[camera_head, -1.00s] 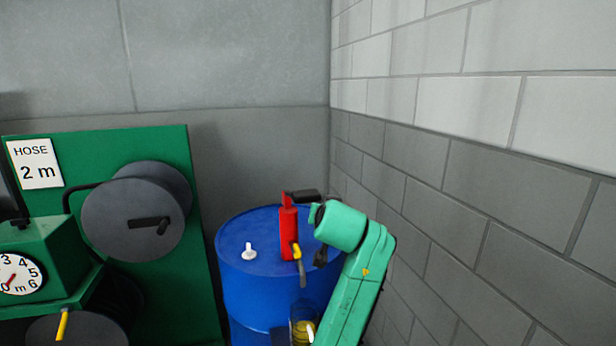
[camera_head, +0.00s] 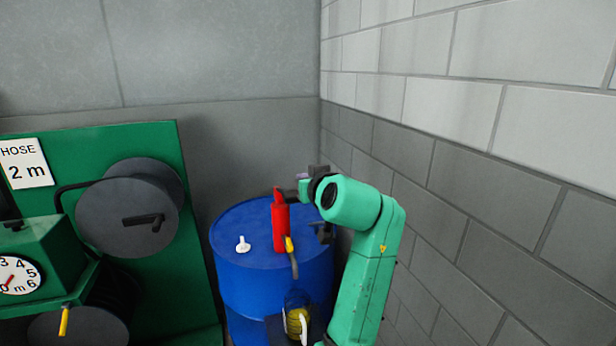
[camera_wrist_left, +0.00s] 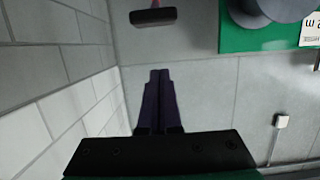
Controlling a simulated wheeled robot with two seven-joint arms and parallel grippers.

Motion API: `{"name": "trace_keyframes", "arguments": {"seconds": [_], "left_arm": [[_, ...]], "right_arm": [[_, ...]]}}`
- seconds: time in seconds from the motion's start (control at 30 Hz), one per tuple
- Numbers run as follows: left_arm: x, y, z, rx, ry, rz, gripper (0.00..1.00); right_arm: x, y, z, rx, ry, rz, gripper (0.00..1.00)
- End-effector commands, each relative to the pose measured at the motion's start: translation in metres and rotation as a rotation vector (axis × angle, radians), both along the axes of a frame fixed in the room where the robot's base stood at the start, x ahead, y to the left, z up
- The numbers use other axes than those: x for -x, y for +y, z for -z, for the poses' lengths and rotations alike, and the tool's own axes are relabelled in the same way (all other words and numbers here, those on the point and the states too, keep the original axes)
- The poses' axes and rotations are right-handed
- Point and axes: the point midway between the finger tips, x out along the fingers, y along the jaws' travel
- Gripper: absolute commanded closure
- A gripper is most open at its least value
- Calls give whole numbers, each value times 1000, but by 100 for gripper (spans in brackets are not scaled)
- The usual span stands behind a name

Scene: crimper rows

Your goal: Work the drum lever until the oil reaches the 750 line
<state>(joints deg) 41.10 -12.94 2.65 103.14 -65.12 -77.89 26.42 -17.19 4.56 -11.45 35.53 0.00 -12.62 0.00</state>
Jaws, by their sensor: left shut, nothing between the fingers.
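The red pump (camera_head: 279,222) stands upright on the blue drum (camera_head: 238,285). Its dark lever (camera_head: 290,195) points right from the pump top, and its handle end shows in the left wrist view (camera_wrist_left: 152,17). My left gripper (camera_head: 302,176) is shut and empty; its purple fingers (camera_wrist_left: 158,75) sit close to the lever handle, with a gap between them in the wrist view. In the head view, the gripper partly covers the lever's end. A clear jug (camera_head: 298,318) with yellow oil stands below the pump's spout (camera_head: 291,250). Its lines are too small to read. My right gripper is out of view.
A green panel with a hose reel (camera_head: 130,208) and a "2 m" sign (camera_head: 26,163) stands left of the drum. A dial (camera_head: 18,275) is at far left. A white cap (camera_head: 243,244) sits on the drum top. The block wall (camera_head: 480,180) is close on the right.

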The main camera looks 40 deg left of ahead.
Motion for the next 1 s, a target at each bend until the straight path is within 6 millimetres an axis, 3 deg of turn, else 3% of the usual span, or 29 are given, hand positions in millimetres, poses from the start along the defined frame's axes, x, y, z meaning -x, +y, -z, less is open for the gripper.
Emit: {"name": "trace_keyframes", "arguments": {"seconds": [0.03,0.23,0.33,0.5,0.83,1.0], "left_arm": [[-5,9,-3,-3,6,-4,100],[-29,44,8,-1,5,-2,100],[-29,42,31,0,7,0,100],[-29,42,49,-1,3,1,100],[-29,42,53,0,0,0,100],[-29,42,70,-21,-14,0,100]], "right_arm": [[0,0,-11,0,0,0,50],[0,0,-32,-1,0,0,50],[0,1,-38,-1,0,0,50],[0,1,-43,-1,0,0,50],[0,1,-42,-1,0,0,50],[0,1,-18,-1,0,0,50]]}}
